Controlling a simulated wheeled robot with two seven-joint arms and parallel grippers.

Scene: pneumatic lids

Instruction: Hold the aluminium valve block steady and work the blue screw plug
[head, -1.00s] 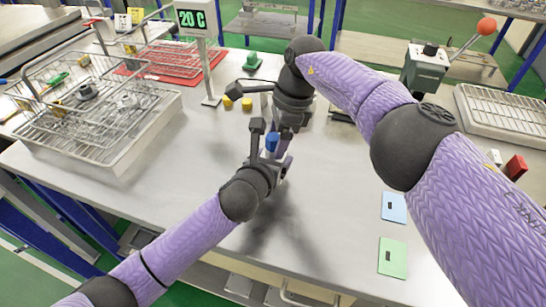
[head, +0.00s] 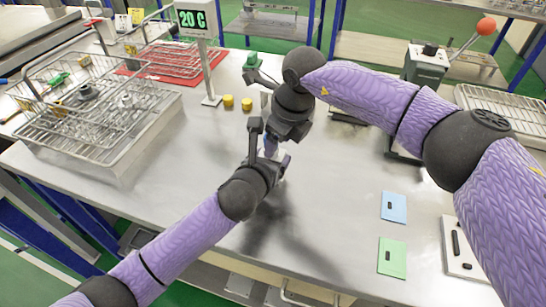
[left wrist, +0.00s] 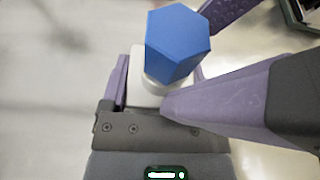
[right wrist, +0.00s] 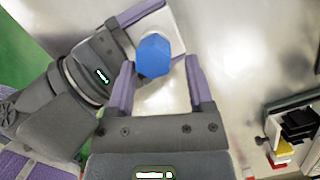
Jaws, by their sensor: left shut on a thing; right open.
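My left gripper (head: 269,157) is shut on the pale grey aluminium valve block, holding it above the table. In the left wrist view the block (left wrist: 143,88) sits between the purple fingers, partly hidden by them. The blue hexagonal screw plug (left wrist: 177,45) stands on a pale round collar at the block's top. My right gripper (right wrist: 159,65) is open. In the right wrist view its fingers lie either side of the blue plug (right wrist: 153,56), apart from it; their depth relative to the plug is unclear. In the head view my right gripper largely hides plug and block.
A wire basket (head: 150,135) with metal parts stands at left, near a 20 C display (head: 194,19). Yellow pieces (head: 247,104) and a green piece (head: 252,59) lie behind my grippers. Blue (head: 394,207) and green cards (head: 392,257) lie at right. The front table is clear.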

